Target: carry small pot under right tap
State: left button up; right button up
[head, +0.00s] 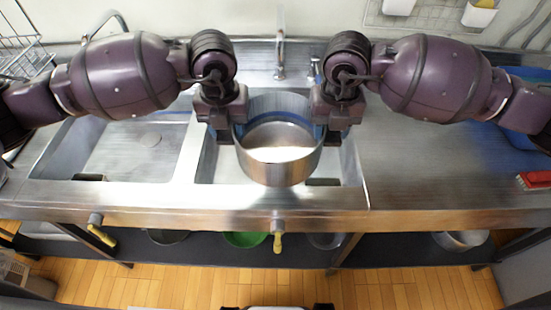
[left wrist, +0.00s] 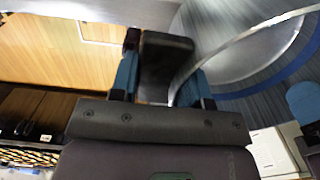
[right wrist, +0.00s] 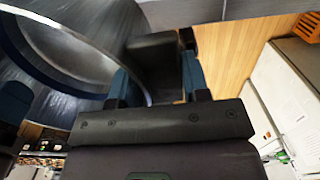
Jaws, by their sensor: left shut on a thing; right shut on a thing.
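The small pot (head: 278,168) is a round steel pot held over the right sink basin (head: 212,165) in the head view. My left gripper (head: 232,122) is shut on its left side and my right gripper (head: 326,122) is shut on its right side. The left wrist view shows the pot's rim and inside (left wrist: 255,45) beside the left fingers (left wrist: 165,85). The right wrist view shows the pot's inside (right wrist: 75,50) beside the right fingers (right wrist: 155,80). The right tap (head: 280,50) rises behind the pot. Its lower end is partly close behind the pot's rim.
The left basin (head: 125,150) is empty, with another tap (head: 105,22) behind it. A red brush (head: 534,180) lies on the counter (head: 430,170) at the right. A wire rack (head: 18,45) stands at the back left. Bowls, one green (head: 245,239), sit on the lower shelf.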

pick_arm(q)
jog(key=shift+w+a, duration=0.1)
jog(key=shift+a, duration=0.05)
pick_arm(e)
jog(key=shift+d, duration=0.35)
pick_arm(q)
jog(key=shift+f, duration=0.1)
pick_arm(e)
jog(key=shift+w+f, duration=0.1)
